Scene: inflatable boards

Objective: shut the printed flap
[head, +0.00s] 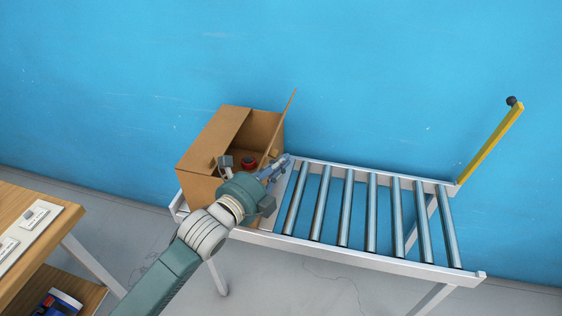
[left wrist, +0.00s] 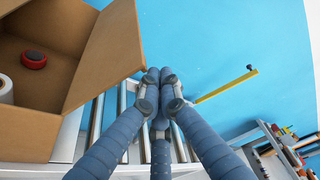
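An open cardboard box (head: 200,187) sits at the left end of the roller conveyor. Its right flap (head: 280,125) stands up and leans outward; this brown flap also shows in the left wrist view (left wrist: 108,55). I see no print on the faces in view. Another brown panel (head: 216,135) slopes along the box's left side. My left gripper (head: 284,160) is just right of the raised flap, on its outer side. In the left wrist view its fingertips (left wrist: 160,90) are together with nothing visible between them. I cannot tell whether it touches the flap. My right gripper is not in view.
A red roll (left wrist: 34,59) and a white roll (left wrist: 4,90) lie inside the box. Bare conveyor rollers (head: 370,210) extend right, to a yellow post (head: 490,143). A blue wall (head: 400,70) stands close behind. A wooden table (head: 25,215) is at the left.

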